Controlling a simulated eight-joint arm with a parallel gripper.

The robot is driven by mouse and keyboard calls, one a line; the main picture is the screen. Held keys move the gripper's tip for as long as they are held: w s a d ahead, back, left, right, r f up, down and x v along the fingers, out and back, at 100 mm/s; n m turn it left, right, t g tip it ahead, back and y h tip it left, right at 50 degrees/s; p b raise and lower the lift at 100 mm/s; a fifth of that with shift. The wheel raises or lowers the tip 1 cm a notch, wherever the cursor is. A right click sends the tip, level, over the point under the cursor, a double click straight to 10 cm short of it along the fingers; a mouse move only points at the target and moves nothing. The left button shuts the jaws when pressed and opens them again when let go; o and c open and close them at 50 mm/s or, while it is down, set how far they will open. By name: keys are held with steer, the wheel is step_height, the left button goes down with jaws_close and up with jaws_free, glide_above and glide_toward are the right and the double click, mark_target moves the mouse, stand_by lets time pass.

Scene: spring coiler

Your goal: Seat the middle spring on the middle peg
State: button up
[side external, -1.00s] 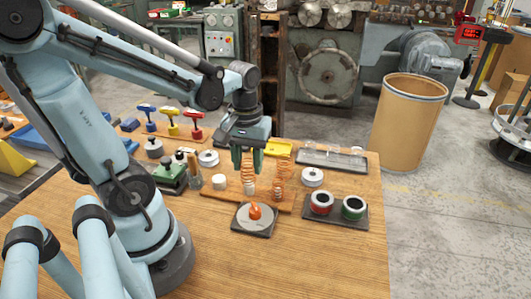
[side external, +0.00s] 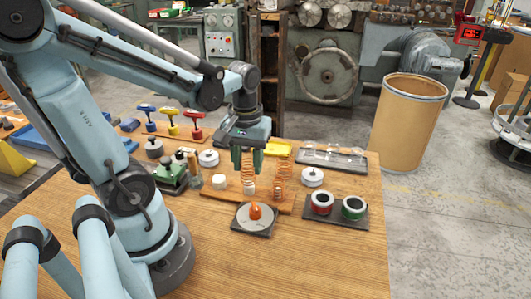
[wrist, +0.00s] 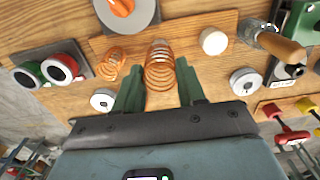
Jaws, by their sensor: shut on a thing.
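The middle spring (wrist: 160,72), a copper-coloured coil, is between the fingers of my gripper (wrist: 160,88) in the wrist view. My gripper (side external: 247,163) is shut on it over the wooden peg board (side external: 215,197). A white peg (side external: 249,189) shows at the spring's lower end; the fingers partly hide the spring, and I cannot tell how far it is around the peg. Another copper spring (side external: 281,172) stands to the right in the side view, and on the left in the wrist view (wrist: 112,64). A bare white peg (side external: 219,182) stands on the other side (wrist: 214,40).
A dark plate with an orange knob (side external: 255,211) lies in front of the board. A tray with red and green rings (side external: 338,210) is at the right. A grey-white disc (side external: 312,177) and a green tool (side external: 170,176) stand nearby. The front right table is clear.

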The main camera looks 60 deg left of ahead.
steer(key=shift+f, duration=1.8)
stand_by(1.3)
steer(key=o, duration=1.2)
steer(key=shift+r, duration=5.6)
